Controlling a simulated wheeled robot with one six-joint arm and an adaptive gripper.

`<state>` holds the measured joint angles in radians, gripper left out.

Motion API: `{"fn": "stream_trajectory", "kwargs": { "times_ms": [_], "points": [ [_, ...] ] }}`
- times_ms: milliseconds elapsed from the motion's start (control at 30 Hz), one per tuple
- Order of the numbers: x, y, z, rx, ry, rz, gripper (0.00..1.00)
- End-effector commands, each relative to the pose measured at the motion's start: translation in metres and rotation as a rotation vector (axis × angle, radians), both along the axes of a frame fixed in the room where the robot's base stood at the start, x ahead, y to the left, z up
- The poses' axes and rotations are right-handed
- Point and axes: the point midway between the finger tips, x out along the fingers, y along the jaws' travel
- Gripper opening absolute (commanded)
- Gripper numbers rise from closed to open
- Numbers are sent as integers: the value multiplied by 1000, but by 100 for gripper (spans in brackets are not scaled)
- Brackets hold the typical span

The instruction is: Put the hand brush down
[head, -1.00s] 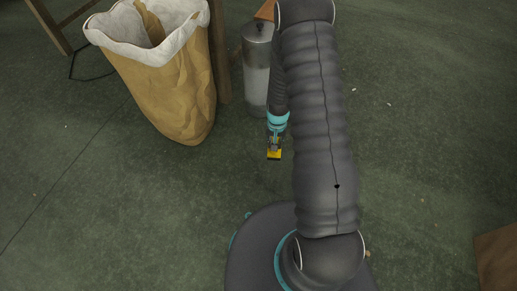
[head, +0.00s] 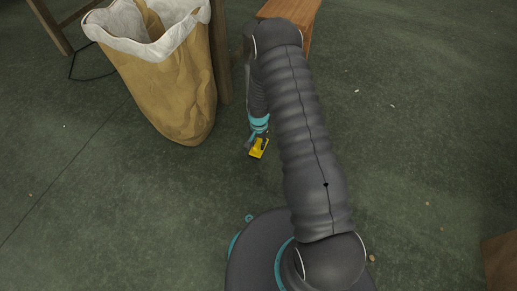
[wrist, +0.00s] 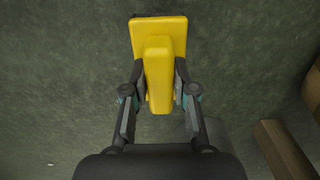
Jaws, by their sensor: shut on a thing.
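The yellow hand brush (wrist: 159,65) is in the wrist view, with its block at the top and its handle pointing back toward my gripper. My gripper (wrist: 160,85) is shut on the handle, one finger on each side. In the head view the brush (head: 259,148) is a small yellow shape below my gripper (head: 257,139), over the green floor. I cannot tell from these frames whether the brush touches the floor.
A tan sack with a white rim (head: 170,85) stands to the left of my gripper. A wooden piece (head: 309,22) is behind my arm, and a brown box (head: 499,262) is at the lower right. Green floor (head: 120,200) is clear at the lower left.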

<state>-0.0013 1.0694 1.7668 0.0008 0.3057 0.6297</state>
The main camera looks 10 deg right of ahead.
Motion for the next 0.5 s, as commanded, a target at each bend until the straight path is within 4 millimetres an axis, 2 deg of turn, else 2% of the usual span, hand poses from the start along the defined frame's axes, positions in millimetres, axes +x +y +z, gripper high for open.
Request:
{"fn": "stream_trajectory", "kwargs": {
  "times_ms": [133,333,500],
  "points": [
    [0,1,-10,0,1,0,0],
    [0,1,-37,0,1,0,0],
    [1,1,-40,-1,-1,1,0]
  ]
}}
